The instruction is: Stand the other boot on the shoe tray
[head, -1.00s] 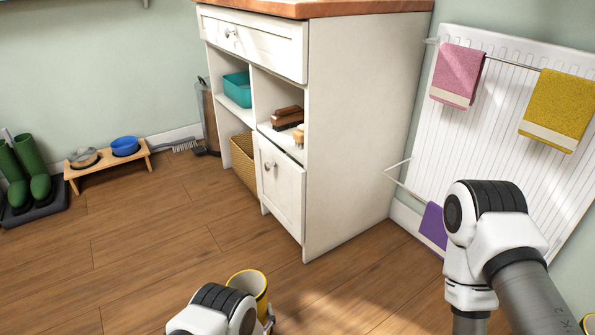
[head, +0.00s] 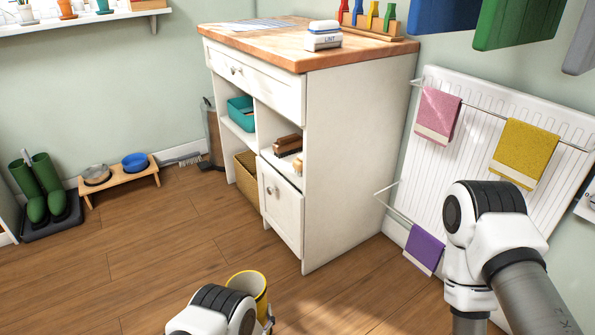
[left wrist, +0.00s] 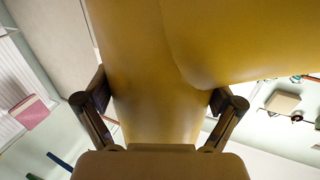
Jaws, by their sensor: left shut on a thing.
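A yellow boot (head: 250,285) shows at the bottom of the head view, its open top facing up. My left gripper (left wrist: 160,108) is shut on it: in the left wrist view its two fingers press against both sides of the yellow boot (left wrist: 150,60). In the head view my left arm hides the boot's lower part. The dark shoe tray (head: 66,231) lies on the floor at the far left, with a pair of green boots (head: 42,188) standing on it. My right arm shows at the lower right, but its gripper is out of frame.
A white cabinet (head: 335,150) with a wooden top stands in the middle. A wooden bowl stand (head: 118,177) is right of the tray. A radiator (head: 480,190) with towels is at the right. Wood floor (head: 160,245) between me and the tray is clear.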

